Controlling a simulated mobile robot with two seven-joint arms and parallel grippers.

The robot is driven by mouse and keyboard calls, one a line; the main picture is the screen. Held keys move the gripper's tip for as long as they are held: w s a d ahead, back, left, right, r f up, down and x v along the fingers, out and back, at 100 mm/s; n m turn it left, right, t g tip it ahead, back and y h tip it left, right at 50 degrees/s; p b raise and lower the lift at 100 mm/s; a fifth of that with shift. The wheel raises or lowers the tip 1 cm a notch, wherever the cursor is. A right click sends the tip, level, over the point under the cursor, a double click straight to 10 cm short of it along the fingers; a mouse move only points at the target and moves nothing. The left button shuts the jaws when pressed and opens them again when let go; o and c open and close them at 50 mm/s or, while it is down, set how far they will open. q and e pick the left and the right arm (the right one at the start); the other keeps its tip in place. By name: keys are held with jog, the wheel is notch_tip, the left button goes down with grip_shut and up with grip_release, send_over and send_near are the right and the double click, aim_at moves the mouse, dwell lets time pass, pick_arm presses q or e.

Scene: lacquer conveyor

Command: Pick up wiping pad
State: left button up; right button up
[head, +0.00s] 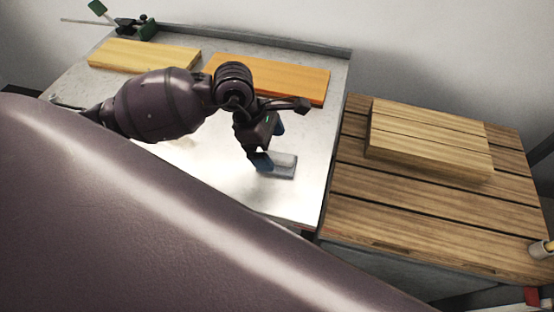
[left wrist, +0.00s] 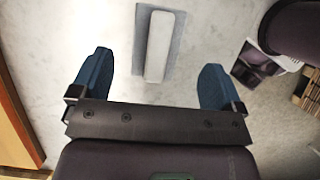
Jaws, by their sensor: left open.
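The wiping pad (head: 283,168) lies flat on the light metal table, a grey rectangle with a paler raised bar along it. In the left wrist view the pad (left wrist: 174,45) lies ahead of the fingers, between their lines, with its whitish bar running lengthwise. My left gripper (head: 270,144) is just above and beside the pad, with its blue fingers pointing down. In the left wrist view the gripper (left wrist: 154,82) is open and empty, its two blue fingers wide apart. One finger hides part of the pad's left end in the head view. My right gripper is not in view.
An orange board (head: 300,80) and a paler board (head: 142,55) lie at the back of the metal table (head: 255,195). A slatted wooden pallet (head: 410,205) with stacked planks (head: 430,137) stands to the right. A cup-like item (head: 541,248) sits at the far right.

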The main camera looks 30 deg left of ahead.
pick_arm(q)
jog(key=x, duration=0.4)
jog(key=shift+f, duration=0.15)
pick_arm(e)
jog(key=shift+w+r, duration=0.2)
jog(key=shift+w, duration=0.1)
pick_arm(q)
jog(key=c, duration=1)
jog(key=shift+w+r, duration=0.1)
jog(key=shift+r, duration=0.5)
notch_tip(320, 180, up, 9)
notch_tip(320, 180, up, 10)
jog(key=p, duration=0.1)
send_over(277, 156)
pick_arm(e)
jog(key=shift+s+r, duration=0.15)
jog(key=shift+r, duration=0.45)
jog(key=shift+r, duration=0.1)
